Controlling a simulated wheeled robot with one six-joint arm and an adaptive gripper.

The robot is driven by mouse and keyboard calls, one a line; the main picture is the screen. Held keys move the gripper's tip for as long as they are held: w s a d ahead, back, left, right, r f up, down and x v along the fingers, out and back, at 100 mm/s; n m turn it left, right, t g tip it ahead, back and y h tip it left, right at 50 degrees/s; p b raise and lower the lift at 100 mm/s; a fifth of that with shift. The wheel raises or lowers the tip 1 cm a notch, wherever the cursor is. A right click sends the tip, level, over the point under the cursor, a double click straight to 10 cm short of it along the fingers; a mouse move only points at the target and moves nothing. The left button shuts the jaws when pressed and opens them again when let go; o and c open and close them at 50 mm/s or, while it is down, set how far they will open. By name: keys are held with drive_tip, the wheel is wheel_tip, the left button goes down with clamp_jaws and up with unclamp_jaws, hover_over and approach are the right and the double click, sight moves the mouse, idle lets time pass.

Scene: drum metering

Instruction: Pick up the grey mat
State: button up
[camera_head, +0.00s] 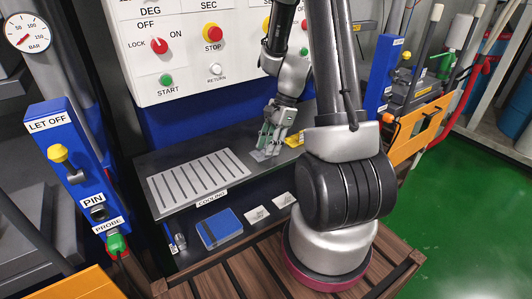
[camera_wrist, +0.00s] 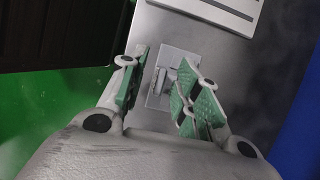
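The grey mat appears to be a small square grey plate (camera_head: 260,156) with a raised grip in its middle. It lies on the dark shelf top, right of the slotted grill, and also shows in the wrist view (camera_wrist: 183,58). My gripper (camera_head: 268,143) is low over it, pointing down. In the wrist view my gripper (camera_wrist: 162,72) has its green-padded fingers apart, one on each side of the raised grip. The right finger looks very close to the grip; I cannot tell whether it touches. The near part of the plate is partly hidden by the fingers.
A pale slotted grill (camera_head: 200,180) labelled COOLING lies to the left. A blue mat (camera_head: 219,229) and white cards (camera_head: 257,214) lie on the lower shelf. A white control panel (camera_head: 190,45) stands behind, and a blue LET OFF post (camera_head: 70,160) at the left.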

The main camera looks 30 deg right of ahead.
drive_tip(key=shift+f, duration=0.2)
clamp_jaws()
drive_tip(key=shift+r, duration=0.15)
